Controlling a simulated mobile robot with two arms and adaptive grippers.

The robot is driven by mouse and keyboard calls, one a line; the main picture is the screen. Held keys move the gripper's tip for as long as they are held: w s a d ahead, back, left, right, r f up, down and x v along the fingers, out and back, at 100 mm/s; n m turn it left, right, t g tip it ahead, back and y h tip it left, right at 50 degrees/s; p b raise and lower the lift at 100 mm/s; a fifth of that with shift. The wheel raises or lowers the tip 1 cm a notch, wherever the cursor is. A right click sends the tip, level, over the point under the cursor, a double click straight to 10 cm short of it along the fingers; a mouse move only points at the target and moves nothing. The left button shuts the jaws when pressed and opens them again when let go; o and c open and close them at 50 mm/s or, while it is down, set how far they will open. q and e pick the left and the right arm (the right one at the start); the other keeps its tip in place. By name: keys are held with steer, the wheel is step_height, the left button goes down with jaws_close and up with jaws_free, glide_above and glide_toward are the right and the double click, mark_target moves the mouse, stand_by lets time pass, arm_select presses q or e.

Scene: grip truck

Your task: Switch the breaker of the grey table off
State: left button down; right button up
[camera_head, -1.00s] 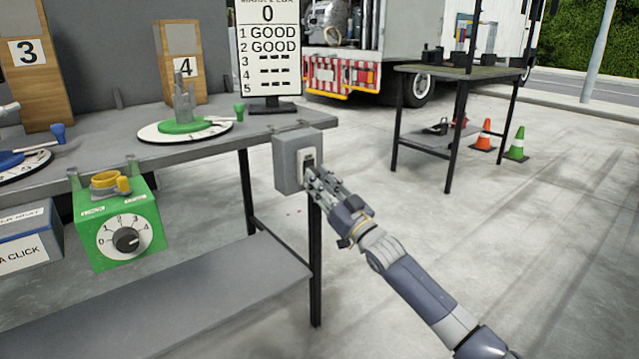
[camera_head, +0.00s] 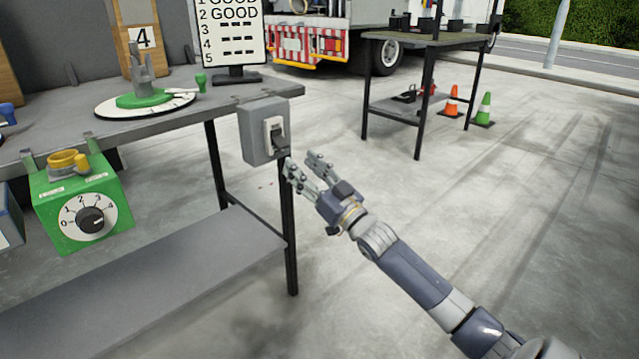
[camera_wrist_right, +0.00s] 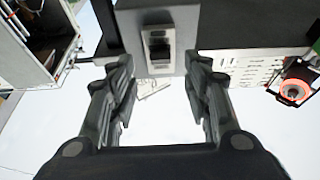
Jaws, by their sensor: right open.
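The breaker, a grey box (camera_head: 258,135) with a pale switch plate and dark lever (camera_head: 281,146), is fixed at the right front corner of the grey table (camera_head: 232,99). The lever sits at the lower part of the plate and sticks outward. My right gripper (camera_head: 301,163) is open and empty, just right of and below the breaker, apart from it. In the right wrist view the breaker (camera_wrist_right: 185,45) is ahead, between the spread fingers of the gripper (camera_wrist_right: 159,80), with its dark lever in the middle. My left gripper is not in view.
A green dial box (camera_head: 60,225) hangs on the table's front edge. A green-handled disc (camera_head: 120,108) and a scoreboard (camera_head: 232,40) stand on top. A lower shelf (camera_head: 190,265) lies beneath. Another table (camera_head: 425,42) and cones (camera_head: 483,112) stand farther right; the floor between is clear.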

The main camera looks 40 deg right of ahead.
steer(key=shift+v, duration=2.9)
